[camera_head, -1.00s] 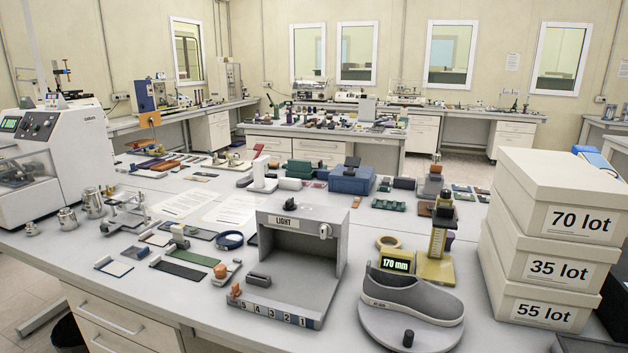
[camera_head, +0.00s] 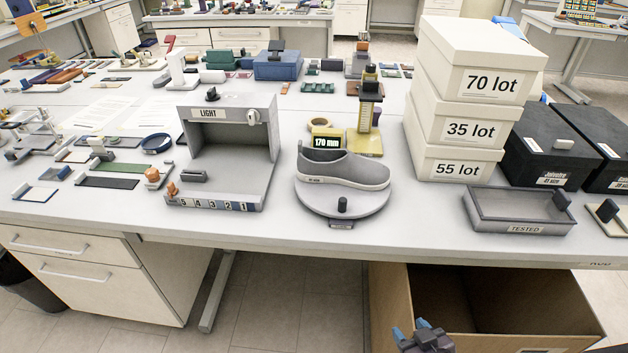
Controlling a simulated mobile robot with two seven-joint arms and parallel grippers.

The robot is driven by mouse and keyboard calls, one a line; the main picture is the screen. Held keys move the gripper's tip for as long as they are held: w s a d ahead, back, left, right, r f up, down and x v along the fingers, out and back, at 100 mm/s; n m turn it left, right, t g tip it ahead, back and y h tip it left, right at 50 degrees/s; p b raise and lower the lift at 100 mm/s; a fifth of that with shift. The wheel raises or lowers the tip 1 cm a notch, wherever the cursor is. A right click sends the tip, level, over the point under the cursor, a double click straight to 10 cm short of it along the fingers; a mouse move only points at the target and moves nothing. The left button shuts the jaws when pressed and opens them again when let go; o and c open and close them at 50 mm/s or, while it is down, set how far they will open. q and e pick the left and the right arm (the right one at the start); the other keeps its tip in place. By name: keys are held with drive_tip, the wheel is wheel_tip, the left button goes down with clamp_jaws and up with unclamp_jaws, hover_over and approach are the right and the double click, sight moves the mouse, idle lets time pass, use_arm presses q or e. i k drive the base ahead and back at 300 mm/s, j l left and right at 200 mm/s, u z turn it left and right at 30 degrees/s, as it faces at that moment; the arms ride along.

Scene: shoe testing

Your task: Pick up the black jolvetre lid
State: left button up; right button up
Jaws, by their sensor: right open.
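A black box with a white label stands at the right of the table, just right of the stacked lot boxes. Its black lid (camera_head: 556,130) lies on top. The label's small print looks like "Jolvetre", but I cannot read it surely. A second black box (camera_head: 617,152) stands right beside it, cut by the picture's right edge. My right gripper (camera_head: 412,333) shows at the bottom edge, low in front of the table and well away from the lid. It is open, and nothing shows between its fingers. My left gripper is not in view.
Stacked white lot boxes (camera_head: 463,100) stand close left of the black boxes. A grey TESTED tray (camera_head: 520,229) lies in front of them. An open cardboard box (camera_head: 388,300) is below the table edge. A grey shoe (camera_head: 343,170) sits on a round plate, left of the stack.

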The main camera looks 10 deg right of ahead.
sight(540, 136)
drive_tip(key=z, duration=2.05)
